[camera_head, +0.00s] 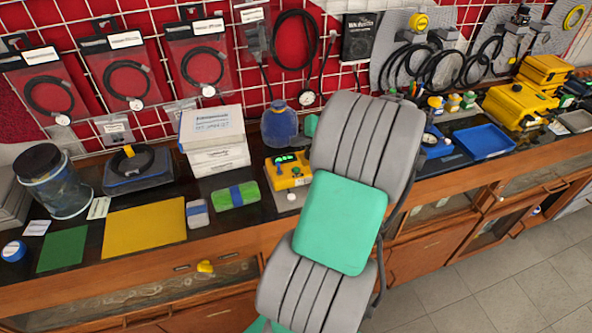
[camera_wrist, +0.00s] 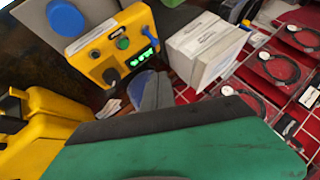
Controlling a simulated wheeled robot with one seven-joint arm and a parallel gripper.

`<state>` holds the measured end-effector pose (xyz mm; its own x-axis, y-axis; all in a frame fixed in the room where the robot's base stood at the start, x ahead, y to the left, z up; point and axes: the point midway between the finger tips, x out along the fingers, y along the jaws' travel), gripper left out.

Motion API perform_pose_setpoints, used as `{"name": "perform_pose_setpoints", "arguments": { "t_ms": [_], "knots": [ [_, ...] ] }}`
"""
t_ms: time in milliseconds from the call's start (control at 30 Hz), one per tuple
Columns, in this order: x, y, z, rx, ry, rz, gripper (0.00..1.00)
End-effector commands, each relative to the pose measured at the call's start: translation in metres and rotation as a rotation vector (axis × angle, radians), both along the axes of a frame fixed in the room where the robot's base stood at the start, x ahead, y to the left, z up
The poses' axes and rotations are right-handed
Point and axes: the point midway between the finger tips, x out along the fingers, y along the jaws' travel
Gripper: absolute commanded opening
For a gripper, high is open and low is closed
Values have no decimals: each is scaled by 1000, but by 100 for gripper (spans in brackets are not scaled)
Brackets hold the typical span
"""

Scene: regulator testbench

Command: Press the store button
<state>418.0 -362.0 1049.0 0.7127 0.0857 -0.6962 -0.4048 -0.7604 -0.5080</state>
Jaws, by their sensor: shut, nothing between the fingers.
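The yellow instrument (camera_head: 289,170) with a green lit display stands on the bench, left of my arm. In the wrist view the yellow instrument (camera_wrist: 105,45) shows a round green button (camera_wrist: 122,44), dark knobs and connectors. Labels are too small to read, so I cannot tell which is the store button. In the head view my arm hides most of the gripper.
White boxes (camera_head: 213,140) stand left of the instrument. A green and blue sponge-like block (camera_head: 236,195) lies in front of them. A red wall grid with hanging cables is behind. A yellow mat (camera_head: 145,228) lies further left; a blue tray (camera_head: 484,141) is right of my arm.

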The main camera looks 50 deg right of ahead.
Motion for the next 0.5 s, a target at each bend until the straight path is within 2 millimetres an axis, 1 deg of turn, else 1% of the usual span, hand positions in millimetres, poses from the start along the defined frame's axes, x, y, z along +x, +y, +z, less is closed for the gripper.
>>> {"name": "perform_pose_setpoints", "arguments": {
  "t_ms": [33, 300, 400, 500],
  "knots": [
    [0, 0, -13, 1, 1, 0, 0],
    [0, 0, -54, -1, 1, -1, 0],
    [0, 0, -65, 0, 1, -1, 0],
    [0, 0, -72, -1, 1, -1, 0]
  ]
}}
